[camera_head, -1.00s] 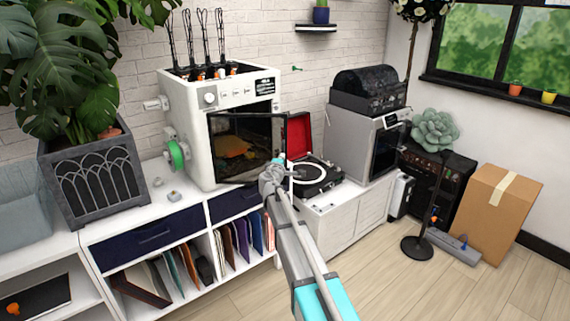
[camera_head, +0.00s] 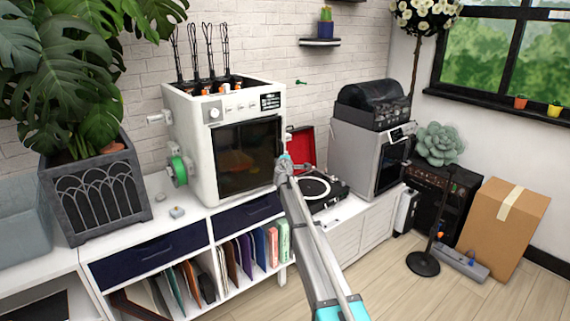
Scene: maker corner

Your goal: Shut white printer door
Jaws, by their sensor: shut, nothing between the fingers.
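The white printer (camera_head: 199,128) stands on the white cabinet, with a green spool (camera_head: 180,170) on its left side. Its dark glass door (camera_head: 246,157) lies flat against the front and looks shut. An orange shape shows dimly through the glass. My gripper (camera_head: 284,162) is at the right edge of the door, at the end of my arm. It is small in the picture and looks closed and empty. I cannot tell whether it touches the door.
A record player (camera_head: 318,190) with a red lid sits right of my gripper. A second, grey printer (camera_head: 362,155) stands further right. A large potted plant (camera_head: 95,185) is at left. Open floor lies in front of the cabinets.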

